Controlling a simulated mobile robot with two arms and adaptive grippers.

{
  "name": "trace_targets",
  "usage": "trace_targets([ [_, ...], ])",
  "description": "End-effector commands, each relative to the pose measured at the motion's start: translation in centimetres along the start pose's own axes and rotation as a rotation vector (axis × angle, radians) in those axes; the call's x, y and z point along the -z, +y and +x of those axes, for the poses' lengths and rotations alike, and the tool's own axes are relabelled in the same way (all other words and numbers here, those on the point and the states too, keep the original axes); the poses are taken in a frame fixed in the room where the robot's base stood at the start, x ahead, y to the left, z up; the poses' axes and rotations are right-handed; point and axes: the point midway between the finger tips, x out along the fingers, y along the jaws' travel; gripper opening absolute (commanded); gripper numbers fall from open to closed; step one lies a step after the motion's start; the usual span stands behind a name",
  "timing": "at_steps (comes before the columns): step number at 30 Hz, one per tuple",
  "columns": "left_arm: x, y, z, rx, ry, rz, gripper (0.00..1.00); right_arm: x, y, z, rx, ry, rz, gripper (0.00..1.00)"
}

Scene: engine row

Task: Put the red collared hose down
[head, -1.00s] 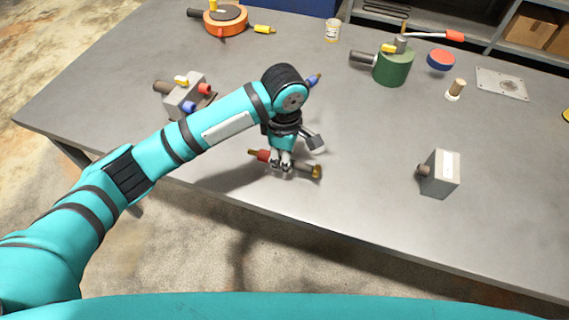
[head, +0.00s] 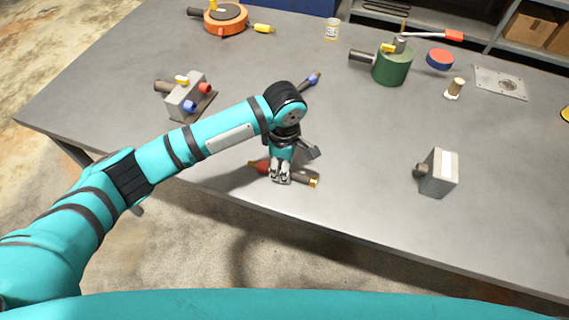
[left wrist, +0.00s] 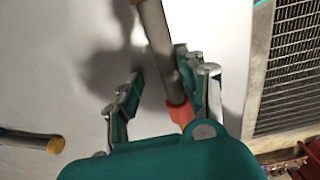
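The red collared hose (head: 301,179) lies at the table's front edge area, below my left gripper (head: 280,178). Its red collar shows on the left and its brass end on the right; the gripper hides its middle. In the left wrist view the hose (left wrist: 160,45) runs between the spread fingers of my left gripper (left wrist: 163,98), close to the right-hand finger, with the red collar (left wrist: 182,113) near the palm. The left gripper is open around the hose. My right gripper is in neither view.
A blue collared hose (head: 309,82) lies behind my left arm. A grey block with coloured ports (head: 187,97) stands left, a grey box with a stub (head: 440,173) right. A green cylinder (head: 392,66) and an orange round part (head: 226,19) stand farther back. Table between is clear.

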Motion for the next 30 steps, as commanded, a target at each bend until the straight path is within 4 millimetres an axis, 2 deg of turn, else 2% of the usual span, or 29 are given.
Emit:
trace_targets([
  [5, 0.0, 0.1, -0.1, -0.002, 0.001, 0.001, 0.4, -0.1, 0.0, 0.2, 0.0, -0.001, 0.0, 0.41],
  [8, 0.0, 0.1, -1.1, -0.002, -0.001, 0.001, 0.4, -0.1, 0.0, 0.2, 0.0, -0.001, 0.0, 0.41],
  [21, -0.1, 0.1, -9.8, -0.003, -0.001, 0.002, 0.4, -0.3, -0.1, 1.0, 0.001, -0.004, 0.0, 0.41],
  [25, -0.1, 0.1, -11.5, -0.002, -0.001, 0.0, 0.4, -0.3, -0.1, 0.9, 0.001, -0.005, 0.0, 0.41],
  [30, 0.0, 0.0, -12.2, 0.001, 0.001, 0.0, 0.4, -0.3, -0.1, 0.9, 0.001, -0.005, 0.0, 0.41],
])
